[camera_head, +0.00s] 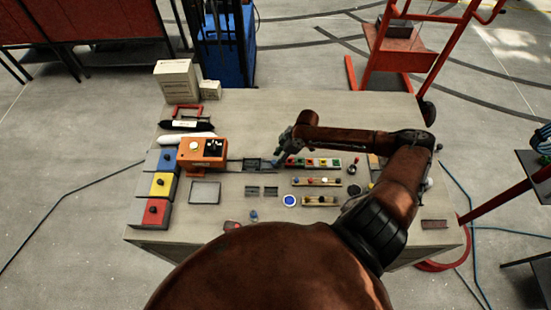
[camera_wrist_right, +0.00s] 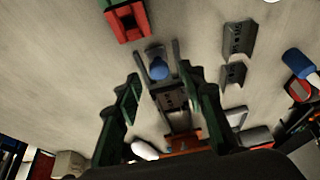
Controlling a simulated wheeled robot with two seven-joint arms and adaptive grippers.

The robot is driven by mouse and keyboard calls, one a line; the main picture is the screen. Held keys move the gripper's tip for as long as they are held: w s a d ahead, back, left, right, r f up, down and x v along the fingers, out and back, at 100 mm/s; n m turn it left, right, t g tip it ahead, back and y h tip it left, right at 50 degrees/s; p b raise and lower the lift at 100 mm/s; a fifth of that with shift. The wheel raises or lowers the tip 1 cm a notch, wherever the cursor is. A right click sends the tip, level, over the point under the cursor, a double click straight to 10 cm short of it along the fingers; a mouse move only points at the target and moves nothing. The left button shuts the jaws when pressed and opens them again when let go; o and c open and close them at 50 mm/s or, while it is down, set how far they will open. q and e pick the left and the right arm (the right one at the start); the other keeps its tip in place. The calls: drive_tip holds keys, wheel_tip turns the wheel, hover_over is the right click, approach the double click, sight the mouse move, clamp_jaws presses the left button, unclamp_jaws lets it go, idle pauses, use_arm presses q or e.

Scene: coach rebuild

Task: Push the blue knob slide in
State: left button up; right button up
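In the right wrist view a blue knob (camera_wrist_right: 158,70) stands on a dark grey slide (camera_wrist_right: 172,102) between two thin rails. The slide track (camera_head: 252,164) lies on the table in the head view, running right from an orange box (camera_head: 204,152). My right gripper (camera_wrist_right: 169,88) has its green fingers spread, one on each side of the slide, with nothing between them gripped. The knob appears just beyond the fingertips; whether they touch it I cannot tell. In the head view my right gripper (camera_head: 283,153) is over the track's right end, largely covering the knob. My left gripper is not in view.
A row of coloured blocks (camera_head: 315,162) stands right of the track. Two dark brackets (camera_head: 262,191) and a blue disc (camera_head: 289,200) lie nearer me. White boxes (camera_head: 177,80) stand at the back left.

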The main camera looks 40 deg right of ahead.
drive_tip(key=shift+w+a+f, duration=0.15)
drive_tip(key=shift+w+f, duration=0.2)
drive_tip(key=shift+f, duration=0.25)
drive_tip(key=shift+w+a+f, duration=0.1)
drive_tip(key=shift+f, duration=0.25)
drive_tip(key=shift+c, duration=0.8)
drive_tip(key=c, duration=0.6)
clamp_jaws()
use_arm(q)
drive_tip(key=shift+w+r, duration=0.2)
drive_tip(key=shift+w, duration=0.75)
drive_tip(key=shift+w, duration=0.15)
